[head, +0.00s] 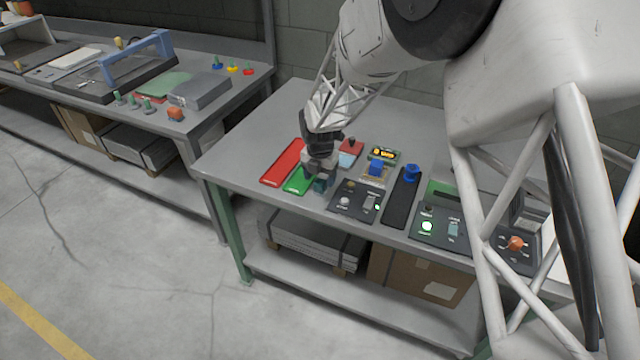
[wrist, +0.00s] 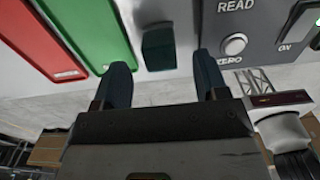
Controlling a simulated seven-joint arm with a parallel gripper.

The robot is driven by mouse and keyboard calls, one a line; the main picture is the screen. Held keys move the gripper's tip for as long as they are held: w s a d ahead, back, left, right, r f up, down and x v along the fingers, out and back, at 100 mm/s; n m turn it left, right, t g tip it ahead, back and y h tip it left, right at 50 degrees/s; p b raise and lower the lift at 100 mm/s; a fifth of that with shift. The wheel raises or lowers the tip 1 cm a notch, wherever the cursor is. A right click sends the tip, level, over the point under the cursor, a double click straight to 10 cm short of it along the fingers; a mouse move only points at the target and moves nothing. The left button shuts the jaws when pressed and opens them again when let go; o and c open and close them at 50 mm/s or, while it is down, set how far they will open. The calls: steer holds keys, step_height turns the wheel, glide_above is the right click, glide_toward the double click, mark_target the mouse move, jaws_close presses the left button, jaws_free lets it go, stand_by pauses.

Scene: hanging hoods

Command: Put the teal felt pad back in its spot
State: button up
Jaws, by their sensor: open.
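The teal felt pad (wrist: 158,47) is a small dark teal block in the wrist view, on the table between the green strip and a dark grey panel. In the head view it shows as a small teal patch (head: 320,186) just below my gripper, partly hidden by it. My gripper (head: 315,174) is over the front of the table. In the wrist view its two fingers (wrist: 161,78) are apart with nothing held between them. The pad appears ahead of the gap between the fingertips, apart from both. I cannot tell which place is the pad's spot.
A red strip (head: 284,161) and a green strip (head: 299,179) lie left of the pad. A dark panel (head: 353,201) marked READ and ZERO is to its right. A black strip with a blue knob (head: 411,174) and another panel (head: 440,232) stand farther right. The table's left end is clear.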

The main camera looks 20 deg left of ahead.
steer(key=shift+r, duration=1.6)
steer(key=shift+d, duration=0.1)
steer(key=shift+d+r, duration=0.15)
steer(key=shift+r, duration=0.05)
steer(key=s+d+r+m, duration=0.2)
steer(key=d+r+m, duration=0.4)
steer(key=d, duration=0.4)
steer(key=s+d+r+m+t, duration=0.1)
steer(key=s+d+r+m, duration=0.2)
steer(key=d+r+m, duration=0.35)
steer(key=s+d+r+m, duration=0.2)
steer(key=d+r+m, duration=0.35)
steer(key=d, duration=0.75)
steer(key=s+d+r+m, duration=0.2)
steer(key=s+d+m, duration=0.7)
steer(key=s, duration=0.3)
steer(key=s+d+r+m+t, duration=0.1)
steer(key=s+d+r+m, duration=0.2)
steer(key=s+d+m, duration=0.6)
steer(key=s+d, duration=0.2)
steer(key=s, duration=0.1)
steer(key=shift+s+r+t, duration=0.15)
steer(key=shift+s+t, duration=0.05)
steer(key=shift+t, duration=0.1)
